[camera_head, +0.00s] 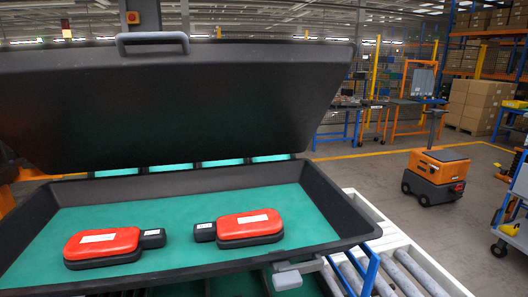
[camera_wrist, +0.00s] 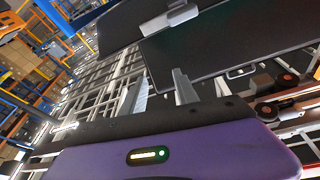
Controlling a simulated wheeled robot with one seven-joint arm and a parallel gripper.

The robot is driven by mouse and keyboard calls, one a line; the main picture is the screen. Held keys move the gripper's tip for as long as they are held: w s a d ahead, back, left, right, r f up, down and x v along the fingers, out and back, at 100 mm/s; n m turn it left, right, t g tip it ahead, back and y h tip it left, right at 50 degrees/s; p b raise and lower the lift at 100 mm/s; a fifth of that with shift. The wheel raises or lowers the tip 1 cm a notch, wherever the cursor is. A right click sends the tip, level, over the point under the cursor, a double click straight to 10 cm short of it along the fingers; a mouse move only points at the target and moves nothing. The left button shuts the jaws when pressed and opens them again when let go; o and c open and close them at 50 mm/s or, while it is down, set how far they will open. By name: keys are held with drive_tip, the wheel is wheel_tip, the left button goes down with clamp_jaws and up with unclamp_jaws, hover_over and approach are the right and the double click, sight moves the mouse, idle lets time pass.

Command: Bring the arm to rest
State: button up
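My gripper (camera_wrist: 160,85) shows only in the wrist view, above its purple and black housing. Its two grey fingers stand apart with nothing between them. It is not seen in the head view. Beyond the fingers in the wrist view are dark panels of what looks like a large case, with a grey handle.
In the head view, a black case (camera_head: 185,268) with teal lining has its lid (camera_head: 180,105) raised. Two red devices, one left (camera_head: 103,243) and one right (camera_head: 249,225), lie inside. A roller conveyor (camera_head: 400,270) is at right; an orange cart (camera_head: 437,175) stands beyond on open floor.

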drive_tip(key=s+d+f+g+h, duration=0.1)
drive_tip(key=s+f+g, duration=0.1)
drive_tip(key=s, duration=0.7)
drive_tip(key=s+d+f+g, duration=0.2)
drive_tip(key=s+f, duration=0.3)
drive_tip(key=s, duration=0.5)
drive_tip(key=s+d+f+n+g+h+b, duration=0.1)
drive_tip(key=s+d+f+g, duration=0.1)
drive_tip(key=s, duration=0.7)
drive_tip(key=shift+s+d+f+h, duration=0.15)
drive_tip(key=shift+f+h, duration=0.15)
drive_tip(key=shift+f, duration=0.45)
